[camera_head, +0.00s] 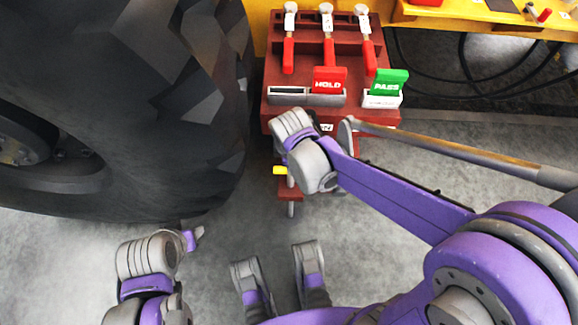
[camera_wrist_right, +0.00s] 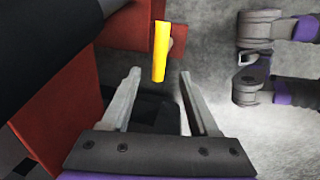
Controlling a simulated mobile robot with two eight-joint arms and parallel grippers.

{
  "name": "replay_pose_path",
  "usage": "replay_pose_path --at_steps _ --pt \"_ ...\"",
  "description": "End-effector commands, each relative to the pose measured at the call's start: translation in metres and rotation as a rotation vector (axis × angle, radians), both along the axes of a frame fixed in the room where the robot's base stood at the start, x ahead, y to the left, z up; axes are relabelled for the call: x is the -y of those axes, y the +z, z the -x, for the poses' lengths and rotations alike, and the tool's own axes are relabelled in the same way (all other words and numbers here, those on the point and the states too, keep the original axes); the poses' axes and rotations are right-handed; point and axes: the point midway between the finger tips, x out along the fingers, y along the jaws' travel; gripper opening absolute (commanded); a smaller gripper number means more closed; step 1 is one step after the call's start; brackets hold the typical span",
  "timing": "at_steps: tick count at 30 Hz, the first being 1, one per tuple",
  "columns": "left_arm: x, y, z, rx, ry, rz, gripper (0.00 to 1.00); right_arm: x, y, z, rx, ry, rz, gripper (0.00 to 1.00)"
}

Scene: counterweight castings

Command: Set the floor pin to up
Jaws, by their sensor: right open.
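The floor pin has a yellow handle (camera_head: 280,170), which points left in the head view. Its grey shaft (camera_head: 291,208) shows below a small red bracket (camera_head: 290,194) above the floor. In the right wrist view the yellow handle (camera_wrist_right: 160,52) stands just ahead of my right gripper (camera_wrist_right: 160,84), in line with the gap between the fingers. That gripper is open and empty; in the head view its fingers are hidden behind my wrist. My left gripper (camera_head: 194,238) is low at the left, away from the pin; its opening cannot be made out.
A large black tyre (camera_head: 150,100) stands left of the pin. A red panel (camera_head: 275,115) behind carries several red-handled clamps, a red HOLD card (camera_head: 329,80) and a green PASS card (camera_head: 387,82). Black cables (camera_head: 470,75) lie at right. Grey floor (camera_head: 215,285) is open in front.

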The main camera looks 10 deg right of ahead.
Motion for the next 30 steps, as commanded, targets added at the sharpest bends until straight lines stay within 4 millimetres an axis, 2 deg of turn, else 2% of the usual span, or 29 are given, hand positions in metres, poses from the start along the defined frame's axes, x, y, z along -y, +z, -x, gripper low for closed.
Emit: replay_pose_path --at_steps 9,15,20,27,28,30 --pt "0.000 -0.027 -0.004 -0.008 0.000 0.000 0.50 0.004 -0.061 -0.012 0.000 -0.003 -0.002 0.61" --pt "0.000 -0.037 -0.005 -0.010 0.000 0.000 0.50 0.005 -0.086 -0.017 0.001 -0.004 -0.001 0.61" --pt "0.000 -0.039 -0.005 -0.011 0.000 0.000 0.50 0.005 -0.093 -0.018 0.001 -0.004 -0.001 0.61" --pt "0.000 -0.038 -0.005 -0.011 0.000 0.000 0.50 0.006 -0.094 -0.018 0.001 -0.004 -0.001 0.61" --pt "0.000 -0.038 -0.005 -0.011 0.000 0.000 0.50 0.006 -0.094 -0.018 0.001 -0.004 -0.001 0.59" --pt "0.000 -0.038 -0.005 -0.011 0.000 0.000 0.50 0.006 -0.093 -0.018 0.001 -0.004 -0.001 0.47"
